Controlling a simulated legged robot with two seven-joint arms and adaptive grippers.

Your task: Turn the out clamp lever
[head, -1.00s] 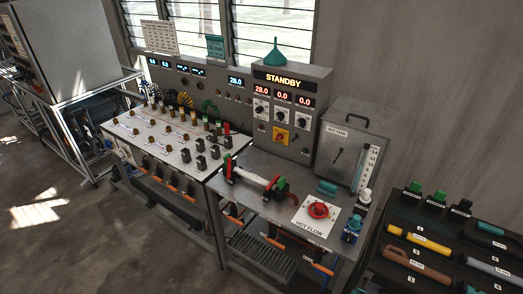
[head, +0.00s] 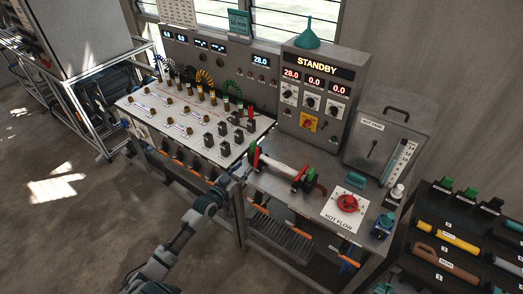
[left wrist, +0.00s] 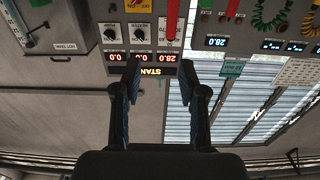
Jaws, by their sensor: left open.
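On the right bench, a pale cylinder (head: 283,166) lies between two clamp stands with red and green parts: the left clamp (head: 255,157) and the right clamp (head: 301,178). A curved dark red lever (head: 318,190) sits beside the right clamp. I cannot read which clamp is the out one. My left gripper (head: 238,170) is at the bench's front left corner, just left of the left clamp, apparently apart from it. In the left wrist view its two fingers (left wrist: 156,88) are spread with nothing between them. Red bars (left wrist: 172,20) show beyond them, upside down. My right gripper is not in view.
A red valve wheel (head: 347,202) sits on a HOT FLOW plate. Behind stand the STANDBY panel (head: 318,95) and a hot tank (head: 385,140). A sloped panel with knobs and switches (head: 195,125) is left. A rack (head: 455,240) stands right.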

